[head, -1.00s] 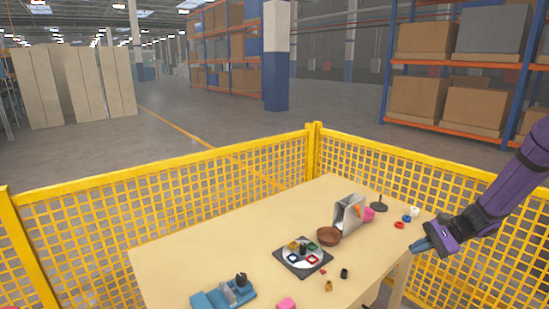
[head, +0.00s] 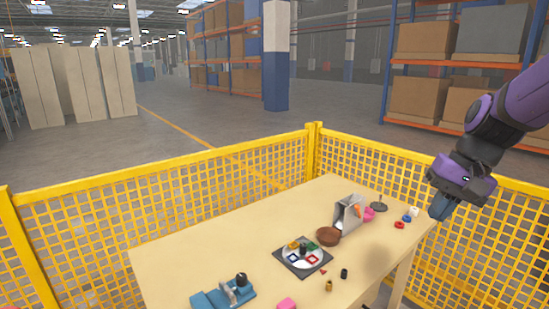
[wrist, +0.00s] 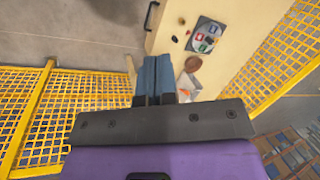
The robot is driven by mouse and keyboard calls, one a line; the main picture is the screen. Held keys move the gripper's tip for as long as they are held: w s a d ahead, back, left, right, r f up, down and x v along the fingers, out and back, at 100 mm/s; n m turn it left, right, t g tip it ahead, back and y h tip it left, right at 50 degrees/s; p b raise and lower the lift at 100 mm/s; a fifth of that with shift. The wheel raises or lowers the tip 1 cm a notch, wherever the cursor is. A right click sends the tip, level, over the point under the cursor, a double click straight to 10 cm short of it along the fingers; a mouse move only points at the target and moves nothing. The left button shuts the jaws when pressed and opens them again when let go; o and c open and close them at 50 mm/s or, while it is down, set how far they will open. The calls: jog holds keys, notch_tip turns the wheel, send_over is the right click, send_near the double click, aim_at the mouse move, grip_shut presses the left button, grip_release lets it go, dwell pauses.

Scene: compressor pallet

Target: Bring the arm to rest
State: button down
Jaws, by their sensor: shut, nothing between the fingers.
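My gripper (head: 440,207) is at the right, above and beside the table's right end, on my purple and black arm. In the wrist view its two blue-grey fingers (wrist: 157,75) lie side by side, shut, with nothing between them. It touches none of the objects on the table. The wooden table (head: 230,250) stands below and to its left; its edge also shows in the wrist view (wrist: 160,35).
The table holds a dark square plate with coloured pieces (head: 285,262), a brown bowl (head: 328,236), a grey metal holder (head: 347,215), a blue fixture (head: 212,299) and small loose parts. A yellow mesh fence (head: 220,180) runs behind. Open floor lies beyond it.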

jog(key=s+r+n+t+h, duration=0.1)
jog(key=s+r+n+t, duration=0.1)
jog(key=s, duration=0.5)
jog(key=s+r+n+t+h, duration=0.2)
jog(key=s+r, duration=0.3)
jog(key=s, duration=0.2)
jog(key=shift+s+a+h, duration=0.2)
jog(key=shift+s+h, duration=0.1)
